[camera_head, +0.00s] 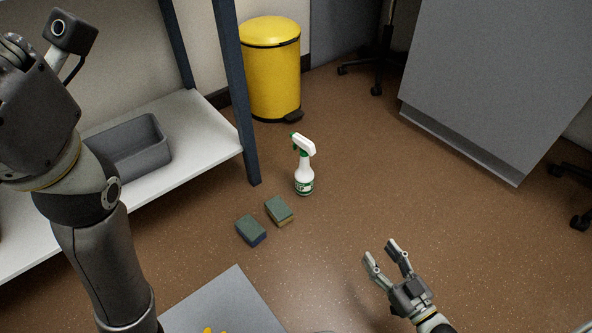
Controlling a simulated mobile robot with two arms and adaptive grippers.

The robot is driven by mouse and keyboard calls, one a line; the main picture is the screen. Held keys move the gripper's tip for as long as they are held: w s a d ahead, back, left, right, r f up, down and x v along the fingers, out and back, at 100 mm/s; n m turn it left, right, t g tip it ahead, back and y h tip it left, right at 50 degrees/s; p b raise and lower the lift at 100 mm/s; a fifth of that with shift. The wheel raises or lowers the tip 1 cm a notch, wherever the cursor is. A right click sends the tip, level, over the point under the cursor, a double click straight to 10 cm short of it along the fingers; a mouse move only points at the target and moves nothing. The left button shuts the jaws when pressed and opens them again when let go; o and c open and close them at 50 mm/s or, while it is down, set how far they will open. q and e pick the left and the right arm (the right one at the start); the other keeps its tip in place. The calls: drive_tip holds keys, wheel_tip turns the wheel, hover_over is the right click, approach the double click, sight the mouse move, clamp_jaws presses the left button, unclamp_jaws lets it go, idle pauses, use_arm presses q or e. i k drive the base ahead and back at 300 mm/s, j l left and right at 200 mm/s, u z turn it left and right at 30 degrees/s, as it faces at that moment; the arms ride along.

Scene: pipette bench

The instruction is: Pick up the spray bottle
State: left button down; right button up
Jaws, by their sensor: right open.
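A white spray bottle (304,178) with a green-trimmed trigger head and a label stands upright on the brown floor near the middle of the head view. My right gripper (382,250) is at the lower right of the view, its two fingers apart and empty. It is apart from the bottle, to the right of it and nearer to me. My left arm comes in from the left edge, and its gripper fingers do not show.
Two sponges, one blue-sided (251,230) and one yellow-sided (280,211), lie left of the bottle. A shelf post (238,100) and a grey bin (140,150) on a shelf are at left. A yellow pedal bin (272,75) stands behind. A grey cabinet (500,80) is at right.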

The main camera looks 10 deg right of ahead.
sight(305, 175)
drive_tip(key=i+j, duration=0.25)
drive_tip(key=i, duration=0.25)
drive_tip(key=i+j, duration=0.25)
drive_tip(key=i, duration=0.25)
